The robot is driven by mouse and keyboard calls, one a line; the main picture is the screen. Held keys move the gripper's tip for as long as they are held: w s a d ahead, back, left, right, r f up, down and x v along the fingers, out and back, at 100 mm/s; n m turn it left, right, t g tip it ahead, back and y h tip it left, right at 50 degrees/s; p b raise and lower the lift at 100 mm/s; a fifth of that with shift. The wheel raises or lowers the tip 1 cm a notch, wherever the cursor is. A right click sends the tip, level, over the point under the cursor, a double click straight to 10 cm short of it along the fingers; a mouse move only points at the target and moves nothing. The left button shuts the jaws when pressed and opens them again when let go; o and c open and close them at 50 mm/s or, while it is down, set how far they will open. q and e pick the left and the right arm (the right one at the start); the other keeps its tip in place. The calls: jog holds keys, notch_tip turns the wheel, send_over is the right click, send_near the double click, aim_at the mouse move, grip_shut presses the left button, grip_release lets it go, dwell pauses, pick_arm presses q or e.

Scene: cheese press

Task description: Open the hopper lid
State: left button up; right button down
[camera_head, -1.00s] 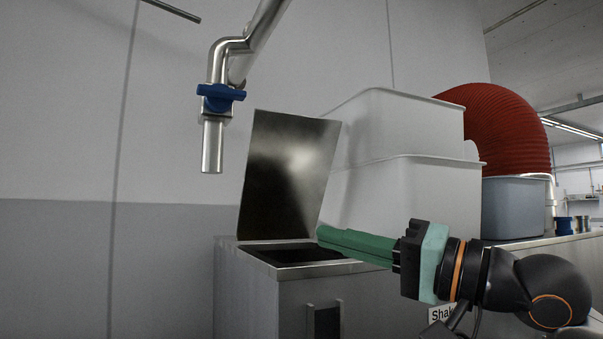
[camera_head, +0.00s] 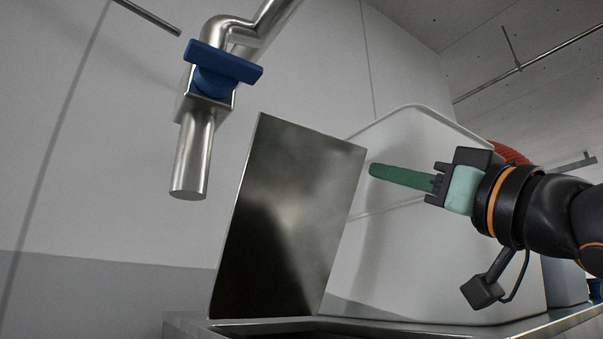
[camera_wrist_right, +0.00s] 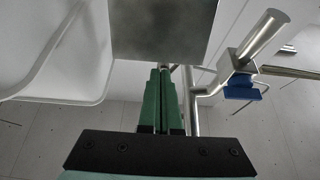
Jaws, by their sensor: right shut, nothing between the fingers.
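The hopper lid (camera_head: 288,215) is a flat metal plate standing up, tilted back a little, above the hopper opening (camera_head: 265,329) at the bottom of the head view. My right gripper (camera_head: 373,170) is shut and empty, its green fingers pointing left, just right of the lid's upper right edge. I cannot tell whether the fingertips touch the lid. In the right wrist view the lid (camera_wrist_right: 165,35) fills the top middle, beyond the shut green fingers (camera_wrist_right: 163,75). My left gripper is not in view.
A steel pipe (camera_head: 190,155) with a blue valve handle (camera_head: 222,62) hangs left of the lid. White tubs (camera_head: 420,135) stand behind the gripper, with a red hose (camera_head: 510,153) beyond. The wall at left is clear.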

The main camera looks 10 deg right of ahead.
pick_arm(q)
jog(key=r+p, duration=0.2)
jog(key=p, duration=0.1)
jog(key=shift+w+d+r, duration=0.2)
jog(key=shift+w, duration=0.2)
pick_arm(e)
send_near(315, 153)
jog(key=x, duration=0.7)
jog(key=shift+f, duration=0.1)
jog(key=shift+d, duration=0.1)
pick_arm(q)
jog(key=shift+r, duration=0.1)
